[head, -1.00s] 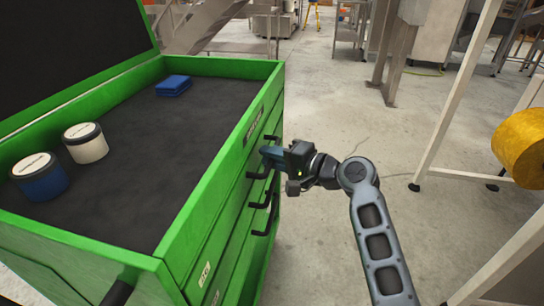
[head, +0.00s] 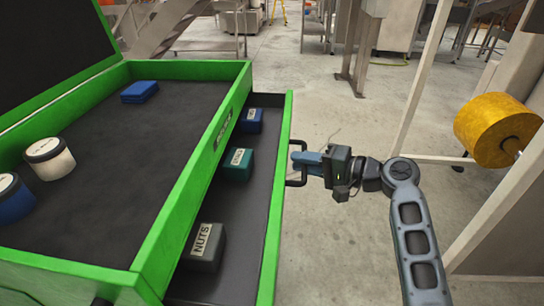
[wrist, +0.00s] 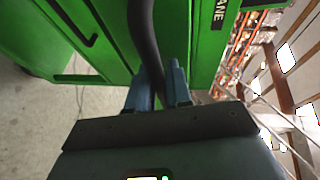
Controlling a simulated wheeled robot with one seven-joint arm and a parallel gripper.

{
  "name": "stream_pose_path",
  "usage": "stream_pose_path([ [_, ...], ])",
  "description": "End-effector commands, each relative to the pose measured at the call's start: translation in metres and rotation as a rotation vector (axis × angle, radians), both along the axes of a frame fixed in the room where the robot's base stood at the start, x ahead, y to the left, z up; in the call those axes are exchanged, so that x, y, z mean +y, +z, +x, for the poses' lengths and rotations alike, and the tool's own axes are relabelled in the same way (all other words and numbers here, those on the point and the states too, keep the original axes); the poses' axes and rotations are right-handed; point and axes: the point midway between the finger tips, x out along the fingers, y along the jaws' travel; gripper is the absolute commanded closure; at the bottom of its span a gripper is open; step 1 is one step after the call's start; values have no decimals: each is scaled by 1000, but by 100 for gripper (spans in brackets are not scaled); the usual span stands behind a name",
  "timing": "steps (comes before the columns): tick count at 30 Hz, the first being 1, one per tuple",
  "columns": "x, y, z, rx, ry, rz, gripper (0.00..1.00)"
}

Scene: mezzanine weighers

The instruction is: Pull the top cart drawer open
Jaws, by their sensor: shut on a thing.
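The green cart's top drawer (head: 272,215) stands pulled out to the right in the head view, its dark inside showing. Its black bar handle (head: 296,183) is on the drawer's outer face. My gripper (head: 300,161) is shut on this handle. In the wrist view the blue fingers of my gripper (wrist: 160,88) stand either side of the dark handle (wrist: 146,40). In the drawer are a blue box (head: 251,121), a teal box (head: 237,164) and a grey box labelled NUTS (head: 203,247).
The cart's top tray (head: 150,225) holds a blue block (head: 140,92), a white jar (head: 50,158) and a blue jar (head: 12,198). A yellow roll (head: 497,130) on a pale frame is at the right. Concrete floor (head: 330,250) is clear beside the drawer.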

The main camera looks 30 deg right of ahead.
Motion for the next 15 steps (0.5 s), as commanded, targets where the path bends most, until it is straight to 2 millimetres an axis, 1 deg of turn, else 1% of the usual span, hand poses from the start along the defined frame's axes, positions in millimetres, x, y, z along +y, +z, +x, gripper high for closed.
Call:
stream_pose_path([
  [1, -13, 0, -9, 4, -6, 1, 100],
  [6, -46, 1, -33, 3, -5, 1, 100],
  [10, -66, 0, -47, 3, -4, 1, 100],
  [15, -84, 0, -60, 2, -1, 1, 100],
])
